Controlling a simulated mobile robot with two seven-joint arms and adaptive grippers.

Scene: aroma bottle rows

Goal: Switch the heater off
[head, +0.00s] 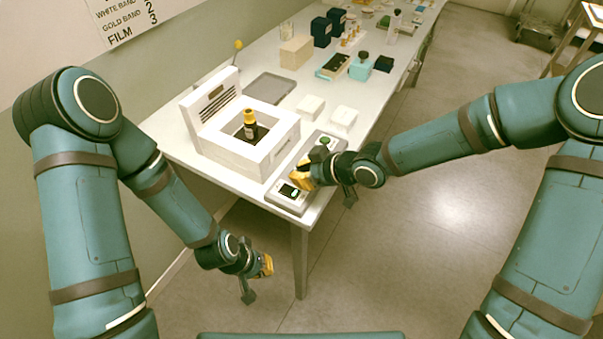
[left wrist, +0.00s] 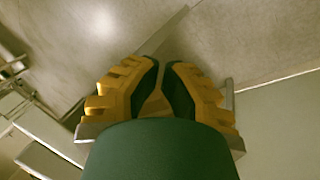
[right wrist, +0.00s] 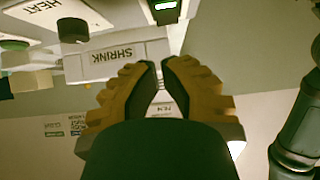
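The heater is a white open-topped box (head: 222,145) near the table's front end. A dark bottle with a yellow cap (head: 250,125) stands inside it. A long control panel (head: 284,203) lies along its right side, with a lit green spot (head: 294,191) and a green round button (head: 325,140). The right wrist view shows a HEAT label (right wrist: 45,8), a SHRINK label (right wrist: 112,55), a dark knob (right wrist: 73,30) and a lit green part (right wrist: 164,6). My right gripper (head: 301,176) is at the panel, fingers together; contact is unclear. My left gripper (head: 267,266) is shut and empty below table height.
A tan box (head: 296,52), dark blue boxes (head: 321,32) and several bottles stand farther back.

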